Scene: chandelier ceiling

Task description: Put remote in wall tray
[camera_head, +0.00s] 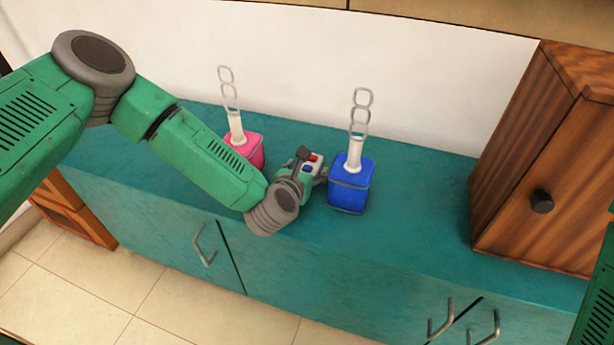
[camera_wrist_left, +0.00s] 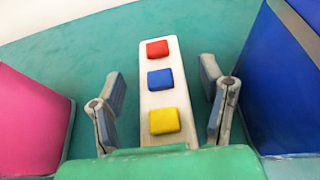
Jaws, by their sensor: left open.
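The remote (camera_head: 314,158) is white with red, blue and yellow buttons and lies on the teal cabinet top. It shows whole in length in the left wrist view (camera_wrist_left: 150,98), its near end meeting the edge of my gripper body. My left gripper (camera_head: 308,170) is open over the remote. In the left wrist view its fingers (camera_wrist_left: 160,95) stand on either side of the remote, with gaps on both sides. A brown ledge (camera_head: 440,12) runs along the wall at the top of the head view; I cannot tell whether it is the wall tray.
A pink container (camera_head: 250,150) stands left of the gripper and a blue container (camera_head: 349,185) close on its right, both with upright chain-like handles. A wooden cabinet (camera_head: 530,160) stands at the right. The teal top (camera_head: 420,205) is clear between blue container and wooden cabinet.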

